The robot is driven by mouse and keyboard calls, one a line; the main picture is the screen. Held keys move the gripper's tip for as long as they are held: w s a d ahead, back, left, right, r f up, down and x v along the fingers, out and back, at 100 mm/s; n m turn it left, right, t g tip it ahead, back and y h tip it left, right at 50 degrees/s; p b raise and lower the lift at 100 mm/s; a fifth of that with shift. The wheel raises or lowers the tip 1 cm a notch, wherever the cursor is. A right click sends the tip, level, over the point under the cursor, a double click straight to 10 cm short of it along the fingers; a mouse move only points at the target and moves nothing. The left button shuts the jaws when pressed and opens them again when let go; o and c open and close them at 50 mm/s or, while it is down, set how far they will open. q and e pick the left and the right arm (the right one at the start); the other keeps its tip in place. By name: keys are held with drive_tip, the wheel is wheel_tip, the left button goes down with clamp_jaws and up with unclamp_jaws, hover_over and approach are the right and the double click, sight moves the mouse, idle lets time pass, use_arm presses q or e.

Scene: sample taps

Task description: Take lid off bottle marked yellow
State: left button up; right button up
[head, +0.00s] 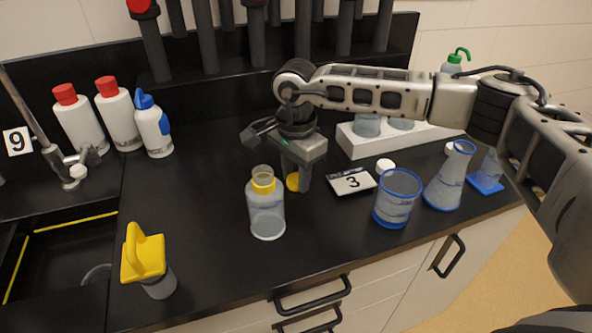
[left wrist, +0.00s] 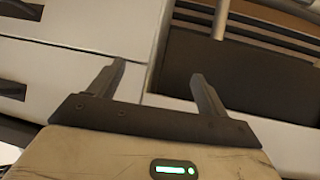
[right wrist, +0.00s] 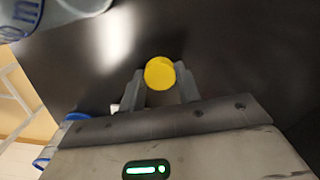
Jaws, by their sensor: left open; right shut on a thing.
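The clear bottle marked yellow (head: 266,211) stands upright on the black counter, with a yellow ring around its neck and its mouth open. My right gripper (head: 299,181) is just behind and right of it, pointing down and shut on a round yellow lid (head: 292,182). The lid also shows between the fingertips in the right wrist view (right wrist: 160,73). It is apart from the bottle and low over the counter; I cannot tell if it touches. My left gripper (left wrist: 158,72) is open and empty, facing the cabinet fronts, outside the head view.
A tag marked 3 (head: 351,182), a blue-rimmed beaker (head: 397,199) and a conical flask (head: 450,178) stand to the right. A yellow-handled item (head: 145,258) is front left beside the sink. White bottles (head: 80,120) stand at back left. The counter left of the bottle is clear.

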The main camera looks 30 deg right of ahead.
sight(296, 178)
use_arm(q)
drive_tip(key=shift+f, duration=0.15)
use_arm(e)
drive_tip(key=shift+f, duration=0.15)
drive_tip(key=o, duration=1.1)
drive_tip(key=shift+c, duration=0.2)
drive_tip(key=shift+r, duration=0.7)
use_arm(q)
drive_tip(key=shift+d+f+b, duration=0.15)
drive_tip(key=shift+f+b, duration=0.05)
drive_tip(key=shift+b, duration=0.7)
use_arm(e)
wheel_tip(296, 178, up, 11)
